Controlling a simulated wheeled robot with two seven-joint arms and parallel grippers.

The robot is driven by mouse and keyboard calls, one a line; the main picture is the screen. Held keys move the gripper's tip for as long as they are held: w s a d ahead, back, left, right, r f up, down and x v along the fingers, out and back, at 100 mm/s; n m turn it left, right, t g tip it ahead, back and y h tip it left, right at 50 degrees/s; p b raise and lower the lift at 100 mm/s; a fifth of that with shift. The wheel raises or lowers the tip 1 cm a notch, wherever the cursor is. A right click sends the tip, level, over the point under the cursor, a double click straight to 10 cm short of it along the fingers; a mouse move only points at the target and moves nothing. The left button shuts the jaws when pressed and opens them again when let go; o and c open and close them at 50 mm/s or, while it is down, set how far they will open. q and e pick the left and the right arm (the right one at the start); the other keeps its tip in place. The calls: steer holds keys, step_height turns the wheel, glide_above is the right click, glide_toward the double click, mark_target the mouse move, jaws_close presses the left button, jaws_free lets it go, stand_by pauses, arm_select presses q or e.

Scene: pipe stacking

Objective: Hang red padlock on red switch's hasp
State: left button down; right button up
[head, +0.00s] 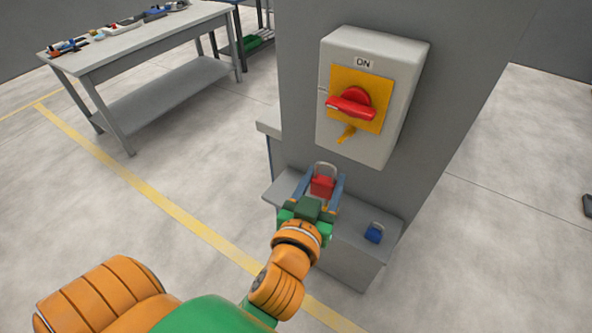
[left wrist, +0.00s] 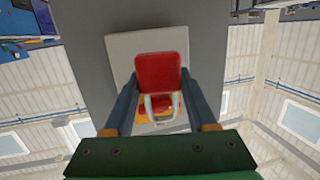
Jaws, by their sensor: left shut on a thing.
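The red padlock (head: 322,186) has a silver shackle pointing up in the head view. My left gripper (head: 323,183) is shut on the padlock's red body, with a finger on each side, below the switch box. The left wrist view also shows the padlock (left wrist: 160,74) between the fingers (left wrist: 160,80), its shackle in front of the switch. The red switch (head: 353,103) sits on a yellow plate on the grey box marked ON. Its yellow hasp (head: 346,133) sticks out below the handle, above and apart from the padlock. My right gripper is out of view.
A blue padlock (head: 374,232) stands on the grey ledge (head: 345,243) below the box, right of my left gripper. A workbench (head: 150,40) with several small items is at the back left. The grey column (head: 460,60) carries the box.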

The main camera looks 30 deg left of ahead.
mark_target(346, 140)
arm_select(q)
steer(key=shift+d+r, duration=0.2)
steer(key=shift+r, duration=0.35)
steer(key=shift+w+a+f, duration=0.1)
steer(key=shift+a, duration=0.15)
steer(key=b+x, duration=0.1)
steer(key=x, duration=0.2)
steer(key=d+b+x, duration=0.1)
steer(key=x, duration=0.2)
steer(key=b+x, duration=0.1)
steer(key=x, duration=0.3)
steer(key=shift+w+d, duration=0.1)
steer(key=shift+d, duration=0.05)
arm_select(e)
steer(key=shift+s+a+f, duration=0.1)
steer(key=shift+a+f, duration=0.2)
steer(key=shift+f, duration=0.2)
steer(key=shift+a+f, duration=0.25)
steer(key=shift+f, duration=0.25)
